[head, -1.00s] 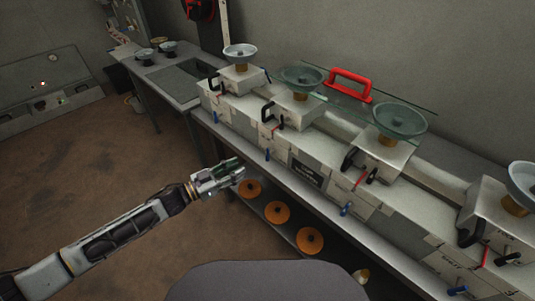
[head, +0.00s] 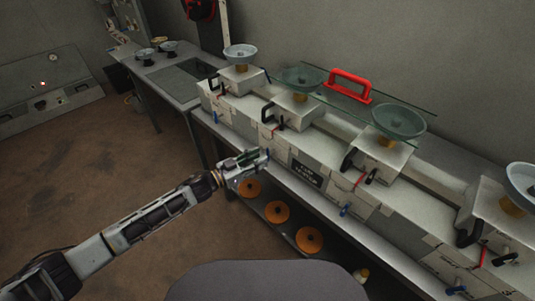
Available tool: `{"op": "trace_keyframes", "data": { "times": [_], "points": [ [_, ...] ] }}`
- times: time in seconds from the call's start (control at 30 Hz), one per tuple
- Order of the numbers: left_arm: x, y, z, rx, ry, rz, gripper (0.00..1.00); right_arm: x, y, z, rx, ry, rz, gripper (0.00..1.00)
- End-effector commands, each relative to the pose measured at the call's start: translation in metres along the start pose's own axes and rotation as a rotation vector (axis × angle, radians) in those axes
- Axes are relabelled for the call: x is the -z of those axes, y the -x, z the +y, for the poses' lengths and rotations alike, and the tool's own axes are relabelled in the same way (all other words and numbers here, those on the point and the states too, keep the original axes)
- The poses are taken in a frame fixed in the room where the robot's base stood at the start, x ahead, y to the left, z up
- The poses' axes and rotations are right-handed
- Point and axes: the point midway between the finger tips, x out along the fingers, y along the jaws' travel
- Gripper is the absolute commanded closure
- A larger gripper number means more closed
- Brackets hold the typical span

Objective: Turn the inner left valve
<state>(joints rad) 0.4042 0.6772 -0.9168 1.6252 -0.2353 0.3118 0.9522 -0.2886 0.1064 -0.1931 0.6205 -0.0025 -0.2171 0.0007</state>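A bench unit carries a row of white boxes with round pans on top and small coloured valve handles on their fronts. The second box from the left (head: 292,108) has a black loop handle (head: 267,112) and a small red-and-dark lever (head: 279,126). My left gripper (head: 264,159) is in front of the face below this box, at the lower edge. It covers the spot of the blue handle there, so I cannot tell whether they touch. Its fingers are too small to tell open from shut. My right gripper is out of view.
Blue handles show at the far left (head: 215,117) and on the third section (head: 346,210). Orange discs (head: 277,211) sit on the lower shelf. The floor (head: 100,180) at left is clear.

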Motion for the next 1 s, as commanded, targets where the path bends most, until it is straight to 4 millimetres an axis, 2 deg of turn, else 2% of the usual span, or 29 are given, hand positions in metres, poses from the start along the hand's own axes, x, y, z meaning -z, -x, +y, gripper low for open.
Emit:
{"op": "trace_keyframes", "data": {
  "times": [0.2, 0.5, 0.93, 1.0],
  "points": [
    [0.001, -0.022, 0.001, -0.002, -0.002, 0.001, 0.64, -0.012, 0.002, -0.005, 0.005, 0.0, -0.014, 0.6],
    [0.0, -0.042, 0.001, -0.002, -0.001, 0.001, 0.64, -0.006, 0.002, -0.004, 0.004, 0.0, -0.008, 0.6],
    [0.0, -0.045, 0.001, -0.001, -0.001, 0.0, 0.64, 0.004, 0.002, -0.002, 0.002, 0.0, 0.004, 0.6],
    [0.0, -0.045, 0.001, -0.001, -0.001, 0.0, 0.73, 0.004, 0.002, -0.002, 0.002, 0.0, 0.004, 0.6]
  ]
}}
